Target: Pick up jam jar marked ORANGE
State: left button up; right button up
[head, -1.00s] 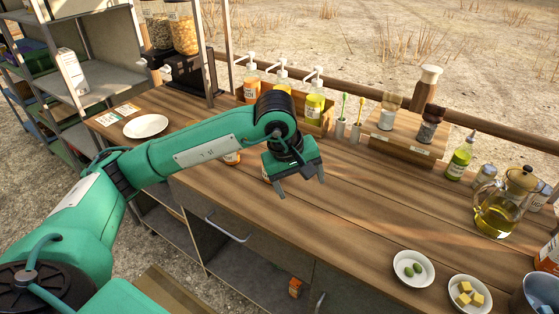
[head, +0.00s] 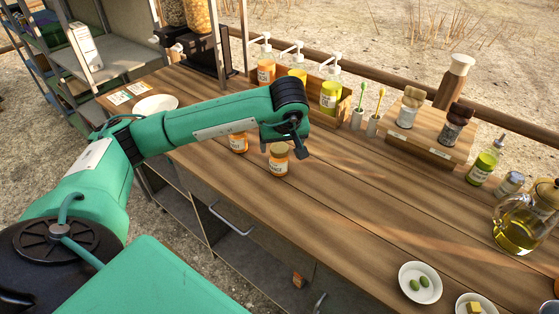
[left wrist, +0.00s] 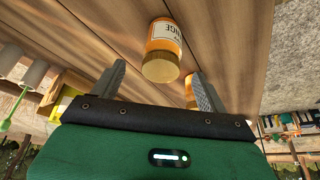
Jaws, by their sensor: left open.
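A jam jar with a gold lid and orange contents (left wrist: 164,38) shows in the left wrist view; the visible end of its label reads "NGE". It appears upside down there, centred between the fingers. A second orange jar (left wrist: 190,88) is partly hidden behind the right-hand finger. In the head view two such jars stand on the counter, one under my gripper (head: 278,163) and one to its left (head: 238,143), partly behind my arm; their labels are too small to read. My left gripper (head: 284,148) is open and empty, above and close to the nearer jar. My right gripper is out of view.
Pump bottles in a wooden box (head: 345,104) stand behind the gripper. Two toothbrush holders (head: 373,126) and a wooden spice stand (head: 420,135) are further right. A plate (head: 156,104) lies left.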

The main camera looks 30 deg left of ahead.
aim_at(280, 149)
pick_arm(q)
jog(key=p+x, duration=0.1)
jog(key=x, duration=0.3)
jog(key=shift+a+f, duration=0.15)
jog(key=shift+f, duration=0.35)
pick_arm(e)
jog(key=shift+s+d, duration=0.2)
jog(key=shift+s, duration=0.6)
pick_arm(q)
jog(key=shift+c, duration=0.3)
jog(key=c, duration=1.1)
jog(key=shift+c, duration=0.5)
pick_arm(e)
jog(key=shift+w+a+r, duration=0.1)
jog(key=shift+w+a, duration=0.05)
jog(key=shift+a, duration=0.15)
pick_arm(q)
jog(key=shift+r, duration=0.15)
